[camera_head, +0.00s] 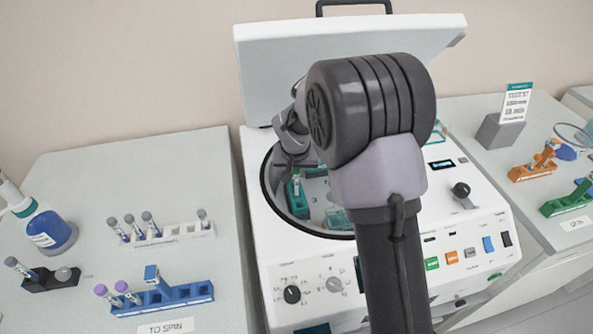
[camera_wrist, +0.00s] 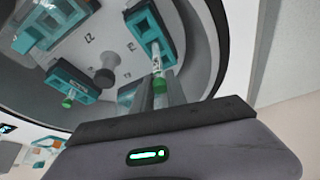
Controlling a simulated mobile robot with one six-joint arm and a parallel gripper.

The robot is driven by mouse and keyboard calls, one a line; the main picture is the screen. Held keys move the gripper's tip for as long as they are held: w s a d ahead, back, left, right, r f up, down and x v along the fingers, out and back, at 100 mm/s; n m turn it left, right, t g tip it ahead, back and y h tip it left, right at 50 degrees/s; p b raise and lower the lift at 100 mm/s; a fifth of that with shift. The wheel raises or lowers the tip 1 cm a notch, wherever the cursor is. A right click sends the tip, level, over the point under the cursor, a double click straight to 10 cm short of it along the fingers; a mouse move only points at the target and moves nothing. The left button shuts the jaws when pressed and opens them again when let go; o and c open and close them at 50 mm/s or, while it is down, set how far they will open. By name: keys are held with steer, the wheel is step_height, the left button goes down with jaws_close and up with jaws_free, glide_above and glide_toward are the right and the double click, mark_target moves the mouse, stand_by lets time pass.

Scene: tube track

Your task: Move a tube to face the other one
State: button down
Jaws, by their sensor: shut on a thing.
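The centrifuge (camera_head: 440,205) stands open, with teal buckets around its rotor hub (camera_wrist: 104,77). My gripper (camera_wrist: 170,92) is shut on a green-capped tube (camera_wrist: 158,84) at a teal bucket (camera_wrist: 147,20) in the upper middle of the wrist view. I cannot tell how far this tube sits in the bucket. The other green-capped tube (camera_wrist: 67,102) is at a teal bucket (camera_wrist: 86,92) on the left of the wrist view. In the head view my arm hides much of the bowl, and a tube (camera_head: 296,186) shows below the gripper at the bowl's left side.
The raised lid (camera_head: 265,75) stands behind my arm. On the left bench are a white rack (camera_head: 175,236) and a blue rack (camera_head: 190,292) with tubes, and a blue bottle (camera_head: 50,232). Orange (camera_head: 530,172) and green (camera_head: 570,203) racks stand on the right bench.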

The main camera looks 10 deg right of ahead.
mark_target(296, 177)
steer(key=shift+f, duration=0.1)
steer(key=shift+f+b, duration=1.65)
steer(key=shift+b, duration=0.2)
steer(key=c, duration=1.3)
jaws_free()
steer(key=shift+o, duration=0.2)
steer(key=p+v, duration=0.5)
steer(key=v, duration=1.2)
steer(key=shift+r, duration=0.2)
steer(key=shift+s+r, duration=0.1)
